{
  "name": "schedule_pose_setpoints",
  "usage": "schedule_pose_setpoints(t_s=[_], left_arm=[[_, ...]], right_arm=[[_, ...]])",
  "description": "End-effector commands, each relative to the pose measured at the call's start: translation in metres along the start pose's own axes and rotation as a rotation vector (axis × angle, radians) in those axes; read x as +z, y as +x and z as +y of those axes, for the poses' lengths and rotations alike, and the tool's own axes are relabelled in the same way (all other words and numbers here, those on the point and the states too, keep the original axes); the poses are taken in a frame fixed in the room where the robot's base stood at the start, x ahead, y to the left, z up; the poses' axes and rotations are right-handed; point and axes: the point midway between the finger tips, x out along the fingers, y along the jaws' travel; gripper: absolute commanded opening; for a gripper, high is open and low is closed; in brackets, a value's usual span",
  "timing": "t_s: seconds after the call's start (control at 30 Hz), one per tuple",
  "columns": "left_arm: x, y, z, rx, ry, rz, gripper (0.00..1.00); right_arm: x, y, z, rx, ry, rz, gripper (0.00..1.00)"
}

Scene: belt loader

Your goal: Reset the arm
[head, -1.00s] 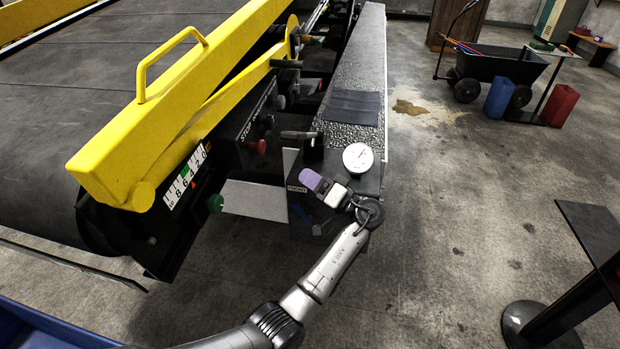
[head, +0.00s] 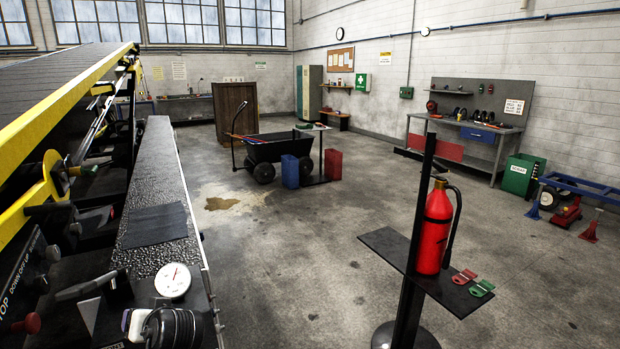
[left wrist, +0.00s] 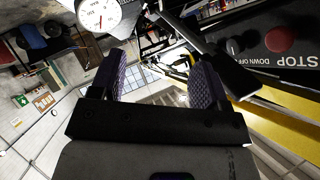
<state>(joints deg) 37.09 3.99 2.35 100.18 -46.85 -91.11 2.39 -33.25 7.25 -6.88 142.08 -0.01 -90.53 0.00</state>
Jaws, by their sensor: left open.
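My left gripper (left wrist: 166,68) is open in the left wrist view. Its two purple-padded fingers stand apart with nothing between them. In the head view only a dark, round part of my left arm shows at the bottom left, beside the belt loader's front end; the fingers are hard to make out there. The white dial gauge (head: 173,280) is on the loader just above it, and it also shows in the left wrist view (left wrist: 98,14). The red stop button (left wrist: 280,39) is at the upper right of the left wrist view. My right gripper is in neither view.
The loader (head: 160,190) with its yellow rail (head: 50,110) fills the left. A stand with a black shelf (head: 385,243) and red extinguisher (head: 434,230) is at the right front. A black cart (head: 275,150) stands farther back. Open concrete floor lies between.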

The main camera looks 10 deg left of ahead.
Motion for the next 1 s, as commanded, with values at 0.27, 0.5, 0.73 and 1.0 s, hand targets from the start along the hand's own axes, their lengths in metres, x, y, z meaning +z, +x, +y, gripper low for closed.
schedule_pose_setpoints(t_s=[0.27,0.5,0.73,1.0], left_arm=[[0.081,-0.107,0.047,0.641,0.074,0.167,0.69],[0.204,-0.169,0.045,0.895,0.2,0.08,0.69],[0.318,-0.184,0.028,0.92,0.328,-0.135,0.69],[0.407,-0.197,0.001,0.916,0.428,-0.342,0.69]], right_arm=[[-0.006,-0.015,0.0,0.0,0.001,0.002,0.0],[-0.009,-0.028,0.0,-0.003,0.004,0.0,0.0],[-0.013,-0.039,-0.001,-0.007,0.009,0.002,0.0],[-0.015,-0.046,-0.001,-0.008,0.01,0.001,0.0]])
